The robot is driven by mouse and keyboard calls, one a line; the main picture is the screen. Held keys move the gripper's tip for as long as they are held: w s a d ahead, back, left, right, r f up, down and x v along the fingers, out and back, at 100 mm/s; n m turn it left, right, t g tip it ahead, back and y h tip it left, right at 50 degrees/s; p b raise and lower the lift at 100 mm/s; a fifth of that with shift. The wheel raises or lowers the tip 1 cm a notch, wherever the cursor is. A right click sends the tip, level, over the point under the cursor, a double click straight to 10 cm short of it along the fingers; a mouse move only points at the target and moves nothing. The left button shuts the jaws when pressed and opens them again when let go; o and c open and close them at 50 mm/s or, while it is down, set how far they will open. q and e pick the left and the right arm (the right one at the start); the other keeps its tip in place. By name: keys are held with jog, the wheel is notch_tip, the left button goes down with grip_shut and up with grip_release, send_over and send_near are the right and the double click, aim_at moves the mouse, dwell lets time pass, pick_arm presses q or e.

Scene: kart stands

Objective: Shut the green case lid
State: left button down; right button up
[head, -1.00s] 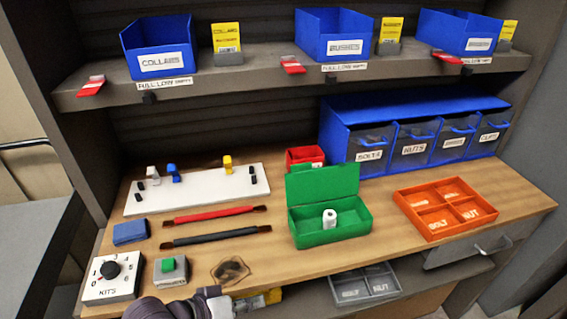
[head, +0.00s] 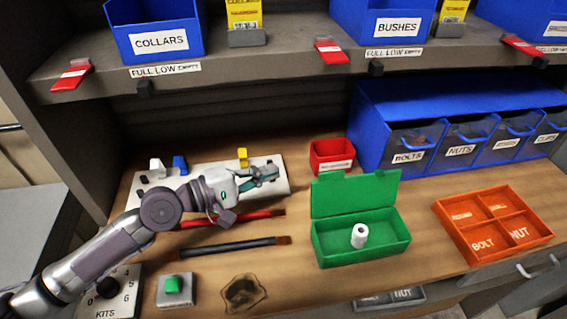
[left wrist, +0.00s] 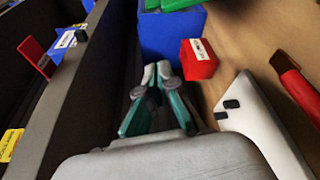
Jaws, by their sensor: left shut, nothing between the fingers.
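The green case (head: 362,243) stands on the wooden bench with its lid (head: 355,193) raised upright at the back. A small white cylinder (head: 359,235) stands inside the case. My left gripper (head: 275,172) is shut and empty, over the white board, left of the lid and apart from it. In the left wrist view its fingertips (left wrist: 157,72) are together, and a green edge (left wrist: 170,4) shows at the top. My right gripper is not in view.
A red bin (head: 332,156) and the blue drawer unit (head: 400,152) stand behind the case. An orange tray (head: 462,228) lies to its right. Red (head: 250,217) and black (head: 230,246) straps lie left. The shelf (head: 290,66) overhangs the back.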

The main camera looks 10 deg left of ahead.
pick_arm(q)
jog(key=w+d+p, duration=0.1)
jog(key=d+p, duration=0.4)
jog(key=d, duration=0.3)
jog(key=shift+d+r+p, duration=0.2)
jog(key=shift+d+p, duration=0.1)
jog(key=shift+p, duration=0.05)
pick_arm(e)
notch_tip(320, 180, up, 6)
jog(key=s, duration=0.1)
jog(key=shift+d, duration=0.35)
pick_arm(q)
jog(key=shift+s, duration=0.1)
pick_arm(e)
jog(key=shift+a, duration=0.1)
